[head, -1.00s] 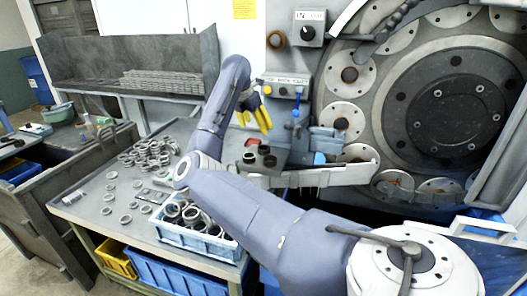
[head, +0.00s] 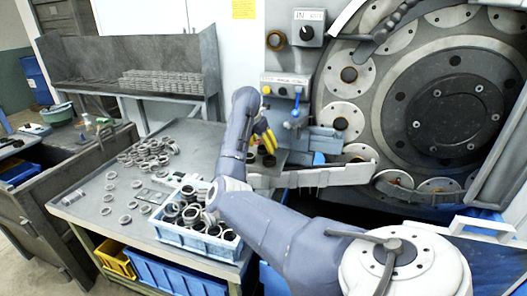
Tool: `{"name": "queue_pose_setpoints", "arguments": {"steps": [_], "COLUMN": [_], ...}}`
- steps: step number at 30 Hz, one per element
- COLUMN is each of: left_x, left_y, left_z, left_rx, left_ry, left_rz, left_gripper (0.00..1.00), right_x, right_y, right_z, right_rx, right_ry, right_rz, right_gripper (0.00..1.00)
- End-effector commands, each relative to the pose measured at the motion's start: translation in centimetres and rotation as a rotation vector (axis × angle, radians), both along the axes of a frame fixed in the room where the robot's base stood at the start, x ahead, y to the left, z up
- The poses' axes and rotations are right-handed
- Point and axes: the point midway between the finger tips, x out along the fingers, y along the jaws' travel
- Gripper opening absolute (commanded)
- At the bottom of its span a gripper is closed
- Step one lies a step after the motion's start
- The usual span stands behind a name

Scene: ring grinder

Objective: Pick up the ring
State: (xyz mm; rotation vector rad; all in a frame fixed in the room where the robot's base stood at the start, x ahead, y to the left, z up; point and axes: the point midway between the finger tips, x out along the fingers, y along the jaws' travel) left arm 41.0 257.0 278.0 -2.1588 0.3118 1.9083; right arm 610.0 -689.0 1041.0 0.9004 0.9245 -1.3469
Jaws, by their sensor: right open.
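My right gripper (head: 266,138), with yellow fingers, is open and points down above the small platform beside the grinder. A dark ring (head: 269,160) sits there just below the fingertips, and another ring (head: 250,157) is left of it, partly hidden by my arm. From this view I cannot tell the exact gap between fingertips and ring. More grey rings (head: 150,152) lie loose on the metal table, and dark rings (head: 190,213) fill a light blue crate (head: 190,240). My left gripper is not in view.
The grinder's large round plate (head: 450,112) stands at the right. A grey guide rail (head: 325,175) runs in front of it. A control box (head: 285,84) is close behind my gripper. The table's left part (head: 95,205) has free room between scattered rings.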

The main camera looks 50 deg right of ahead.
Motion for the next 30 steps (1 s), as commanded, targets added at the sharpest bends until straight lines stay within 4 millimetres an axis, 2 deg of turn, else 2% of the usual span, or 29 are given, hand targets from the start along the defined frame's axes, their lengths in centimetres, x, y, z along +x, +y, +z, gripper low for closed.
{"name": "queue_pose_setpoints", "arguments": {"steps": [6,16,30], "left_x": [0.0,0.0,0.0], "left_y": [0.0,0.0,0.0], "left_z": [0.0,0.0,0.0], "left_rx": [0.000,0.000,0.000], "left_ry": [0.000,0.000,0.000], "left_rz": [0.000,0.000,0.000], "left_gripper": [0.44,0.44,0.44], "right_x": [0.0,0.1,0.1], "right_y": [-0.7,-0.7,-0.7], "right_z": [-1.7,-1.9,-1.8], "right_rx": [0.000,0.000,0.000], "right_ry": [0.002,0.001,0.001], "right_rz": [0.001,0.002,0.002], "right_gripper": [0.72,0.71,0.16]}}
